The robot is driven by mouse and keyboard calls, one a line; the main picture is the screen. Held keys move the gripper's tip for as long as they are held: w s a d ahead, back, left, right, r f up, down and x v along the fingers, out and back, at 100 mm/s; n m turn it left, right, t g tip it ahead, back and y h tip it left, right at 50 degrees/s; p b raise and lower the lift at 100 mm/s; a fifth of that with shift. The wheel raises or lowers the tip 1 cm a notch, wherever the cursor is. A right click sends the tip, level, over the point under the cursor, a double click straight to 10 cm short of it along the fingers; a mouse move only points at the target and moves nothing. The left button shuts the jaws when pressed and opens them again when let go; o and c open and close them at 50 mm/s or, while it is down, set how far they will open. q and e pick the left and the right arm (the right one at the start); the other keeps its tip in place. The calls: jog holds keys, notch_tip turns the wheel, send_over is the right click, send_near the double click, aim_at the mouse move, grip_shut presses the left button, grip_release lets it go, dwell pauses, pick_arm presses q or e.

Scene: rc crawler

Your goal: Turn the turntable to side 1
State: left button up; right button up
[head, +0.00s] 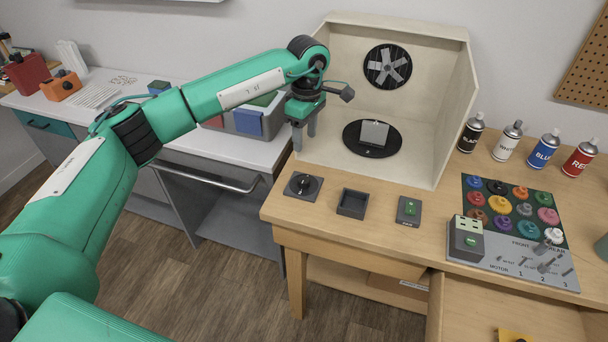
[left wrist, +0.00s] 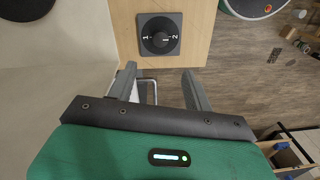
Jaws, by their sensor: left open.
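The turntable (head: 395,138) is a black disc on the floor of the open cream booth, with a grey plate (head: 374,133) on it. A dark square switch (head: 303,186) with a round black knob sits on the table in front of the booth's left side. In the left wrist view the switch (left wrist: 159,34) shows a 1 at left and a 2 at right; the knob's pointer setting is hard to tell. My left gripper (head: 304,136) is open and empty, pointing down above and behind the switch, beside the booth's left wall. Its fingers (left wrist: 158,80) touch nothing. My right gripper is not visible.
A small black tray (head: 353,203) and a green-button switch (head: 409,210) stand right of the knob. A grey bin (head: 249,122) stands on the white bench.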

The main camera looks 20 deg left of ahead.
aim_at(304, 179)
pick_arm(q)
jog(key=f+p, duration=0.1)
jog(key=f, duration=0.3)
jog(key=f+p, duration=0.1)
jog(key=f, duration=0.4)
jog(key=f+p, duration=0.2)
jog(key=f, duration=0.2)
jog(key=shift+s+f, duration=0.3)
jog(key=shift+s, duration=0.05)
jog(key=shift+c, duration=0.2)
jog(key=c, duration=0.9)
jog(key=shift+c, duration=0.2)
